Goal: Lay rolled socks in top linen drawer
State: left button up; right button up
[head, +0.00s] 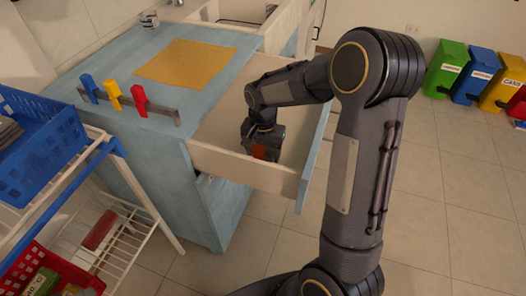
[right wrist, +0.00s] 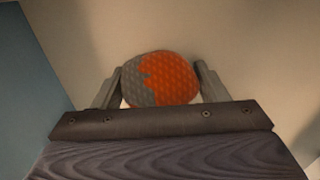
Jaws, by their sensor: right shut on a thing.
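The rolled socks (right wrist: 160,78), orange and grey, sit between the two fingers of my right gripper (right wrist: 160,88) in the right wrist view. In the head view, my right gripper (head: 262,148) is inside the open top drawer (head: 235,168) of the blue cabinet. A bit of the orange socks (head: 259,152) shows at its fingers. The gripper is shut on the socks. A pale surface lies behind them in the wrist view. I cannot tell whether the socks touch the drawer floor. My left gripper is not in view.
The blue cabinet top (head: 115,60) bears a yellow cloth (head: 185,62) and a rack with blue, yellow and red pegs (head: 113,96). A white trolley with a blue basket (head: 45,150) and a red basket (head: 60,270) stands at left. Colored bins (head: 472,75) stand far right.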

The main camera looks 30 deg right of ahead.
jog(key=shift+f, duration=0.15)
jog(key=o, duration=1)
jog(key=shift+r, duration=0.45)
notch_tip(320, 180, up, 11)
jog(key=shift+r+p, duration=0.1)
jog(key=shift+p, duration=0.95)
jog(key=shift+r, duration=0.15)
